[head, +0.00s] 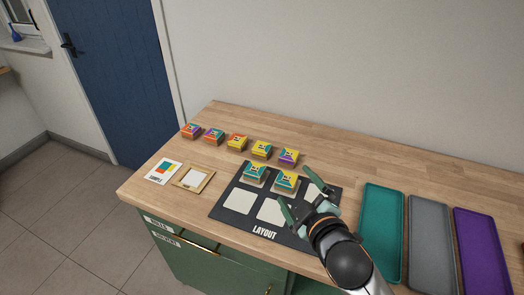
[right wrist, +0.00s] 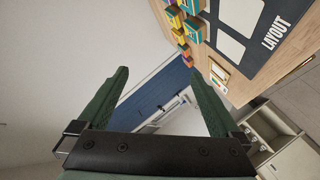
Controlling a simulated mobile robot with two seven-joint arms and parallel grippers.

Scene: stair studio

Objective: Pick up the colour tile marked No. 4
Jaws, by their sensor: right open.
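Two teal and yellow tiles, a left one (head: 255,173) and a right one (head: 286,181), sit on the black layout board (head: 233,216). The number marks are too small to read. My right gripper (head: 302,196) is open and empty above the board, close to the right tile. It also shows open in the right wrist view (right wrist: 167,66). My left gripper is out of view.
A teal tray (head: 381,230), a grey tray (head: 431,242) and a purple tray (head: 483,250) lie on the right. A colour card (head: 163,172) and a wooden frame (head: 193,178) lie left of the board. The counter's back strip is clear.

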